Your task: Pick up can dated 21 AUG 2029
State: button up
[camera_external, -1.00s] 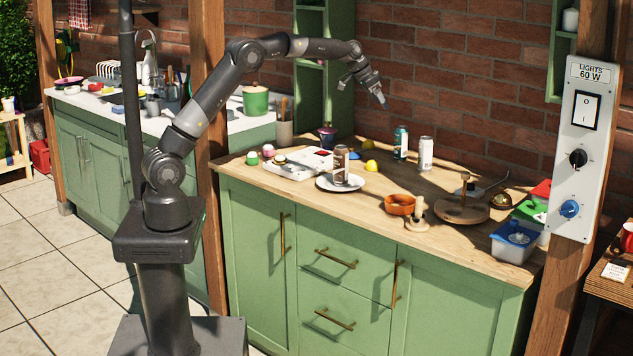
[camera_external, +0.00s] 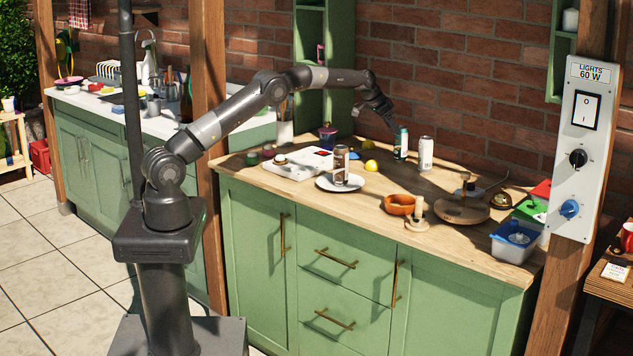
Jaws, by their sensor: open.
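Three cans stand upright on the wooden table. A teal can (camera_external: 401,143) is at the back, with a white can (camera_external: 426,154) just right of it. A brown can (camera_external: 341,165) stands on a white plate (camera_external: 338,185) nearer the front. The dates on the cans are too small to read. My gripper (camera_external: 394,127) is open and at the top of the teal can, its fingers pointing down. I cannot tell whether the fingers touch the teal can or are around it.
A white box (camera_external: 291,167) is left of the plate, and a yellow lemon (camera_external: 371,165) lies behind it. An orange bowl (camera_external: 401,205), a candle holder (camera_external: 418,217), a round wooden stand (camera_external: 462,208) and a blue container (camera_external: 514,243) are on the right.

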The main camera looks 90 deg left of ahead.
aim_at(401, 144)
jog(key=shift+d+x, duration=0.2)
jog(key=shift+x, duration=1.1)
jog(key=shift+d+x, duration=0.15)
jog(key=shift+x, duration=1.15)
jog(key=c, duration=1.2)
